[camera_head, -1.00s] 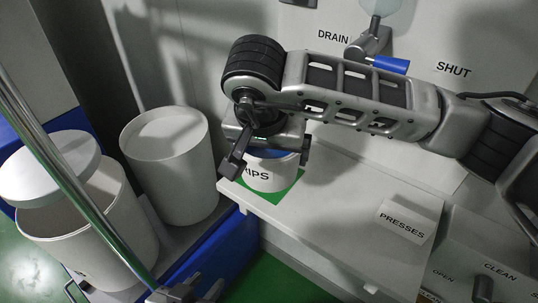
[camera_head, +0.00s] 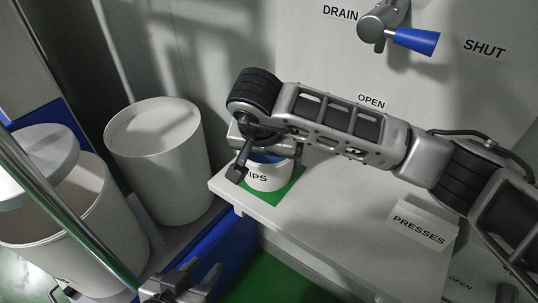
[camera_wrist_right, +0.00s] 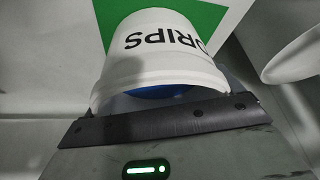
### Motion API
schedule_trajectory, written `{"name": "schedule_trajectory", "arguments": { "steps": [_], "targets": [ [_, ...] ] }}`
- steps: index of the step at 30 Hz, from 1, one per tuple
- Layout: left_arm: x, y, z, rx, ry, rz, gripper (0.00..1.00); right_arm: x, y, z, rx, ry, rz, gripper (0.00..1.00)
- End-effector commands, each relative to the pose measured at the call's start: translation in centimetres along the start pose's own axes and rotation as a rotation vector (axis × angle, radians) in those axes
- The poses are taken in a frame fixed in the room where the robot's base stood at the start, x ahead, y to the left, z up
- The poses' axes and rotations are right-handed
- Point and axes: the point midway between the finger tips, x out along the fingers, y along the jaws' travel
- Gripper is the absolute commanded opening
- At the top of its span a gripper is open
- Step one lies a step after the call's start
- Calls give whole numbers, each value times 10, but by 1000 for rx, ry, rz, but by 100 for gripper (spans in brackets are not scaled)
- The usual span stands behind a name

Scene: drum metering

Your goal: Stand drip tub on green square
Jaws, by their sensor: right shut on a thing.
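The drip tub (camera_head: 268,179) is a small white tub lettered DRIPS, blue inside. It looks upright over the green square (camera_head: 291,187) on the white shelf; whether its base touches is hard to tell. My right gripper (camera_head: 267,161) is at the tub's rim, shut on it. In the right wrist view, the tub (camera_wrist_right: 160,50) sits against a dark finger bar, with the green square (camera_wrist_right: 205,18) behind it. The tub hides part of the square. My left gripper (camera_head: 187,282) is low at the bottom edge, away from the tub; its opening is unclear.
A lidded white drum (camera_head: 157,155) and an open drum (camera_head: 95,235) with a tilted lid (camera_head: 38,165) stand left of the shelf (camera_head: 340,215). A PRESSES sign (camera_head: 420,228) is on the right. A blue-handled lever (camera_head: 415,40) is on the back wall. The shelf's middle is clear.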

Motion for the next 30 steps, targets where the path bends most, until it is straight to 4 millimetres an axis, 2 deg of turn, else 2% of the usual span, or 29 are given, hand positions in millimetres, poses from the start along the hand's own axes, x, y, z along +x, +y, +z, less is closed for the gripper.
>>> {"name": "schedule_trajectory", "arguments": {
  "steps": [8, 9, 10, 20, 30],
  "targets": [
    [2, 0, 3, 1, 3, 1, 36, 3, 0, 1, 1, 2, -1, 59],
    [2, 0, 3, 2, 3, 1, 36, 3, 0, 1, 1, 1, 0, 94],
    [2, 0, 2, 2, 3, 1, 36, 2, 0, 1, 1, 1, -1, 100],
    [-2, 2, -3, 0, 1, 2, 36, -5, 0, -2, 0, 0, 0, 100],
    [1, 1, 3, -1, -5, 2, 36, -59, 0, -1, -1, 4, -1, 100]
  ]
}}
